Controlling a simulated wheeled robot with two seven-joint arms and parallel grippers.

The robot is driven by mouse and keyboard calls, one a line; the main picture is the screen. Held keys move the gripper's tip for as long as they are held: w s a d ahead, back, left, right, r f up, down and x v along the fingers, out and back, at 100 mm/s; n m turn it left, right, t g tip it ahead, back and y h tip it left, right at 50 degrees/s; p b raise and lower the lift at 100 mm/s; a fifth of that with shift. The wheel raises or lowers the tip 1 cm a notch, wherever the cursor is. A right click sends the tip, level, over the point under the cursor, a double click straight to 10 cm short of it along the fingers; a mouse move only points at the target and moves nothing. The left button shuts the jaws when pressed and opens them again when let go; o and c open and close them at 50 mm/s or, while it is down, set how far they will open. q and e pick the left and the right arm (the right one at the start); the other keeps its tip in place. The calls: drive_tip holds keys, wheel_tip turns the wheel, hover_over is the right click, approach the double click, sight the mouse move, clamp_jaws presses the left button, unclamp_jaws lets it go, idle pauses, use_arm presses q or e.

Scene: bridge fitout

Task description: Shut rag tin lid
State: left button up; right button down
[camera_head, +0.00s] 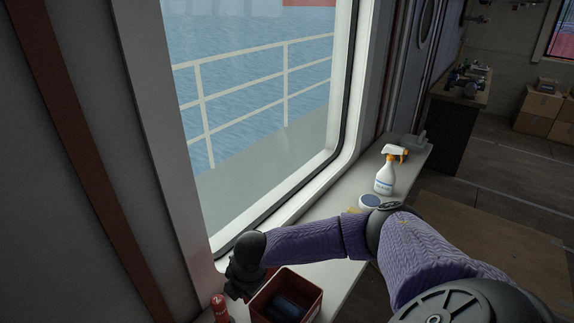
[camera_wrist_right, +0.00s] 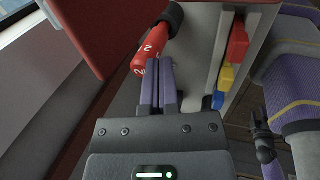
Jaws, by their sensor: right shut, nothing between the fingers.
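The rag tin (camera_head: 317,300) is a red square box on the sill at the bottom of the head view. It is open at the top, with dark blue cloth inside. A flat red panel (camera_wrist_right: 100,30), which looks like its raised lid, fills the upper left of the right wrist view. My right gripper (camera_wrist_right: 160,82) is shut and empty, pointing at a red cylinder marked 2. In the head view my right gripper (camera_head: 238,288) is dark, just left of the tin. A black shape (camera_wrist_right: 262,138) beside a purple sleeve may be my left gripper; its jaws are unclear.
The red cylinder (camera_head: 219,308) stands left of the tin; it also shows in the right wrist view (camera_wrist_right: 148,58). A spray bottle (camera_head: 384,178) and a round blue-topped container (camera_head: 370,201) stand farther along the sill (camera_head: 342,274). The window (camera_head: 255,110) borders the sill.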

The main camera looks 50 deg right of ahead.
drive_tip(key=shift+s, duration=0.1)
drive_tip(key=shift+s+f+p, duration=0.35)
drive_tip(key=shift+s+f, duration=0.2)
drive_tip(key=shift+s, duration=0.35)
drive_tip(key=shift+s+d+f, duration=0.15)
drive_tip(key=shift+s+f, duration=0.45)
drive_tip(key=shift+s, duration=0.25)
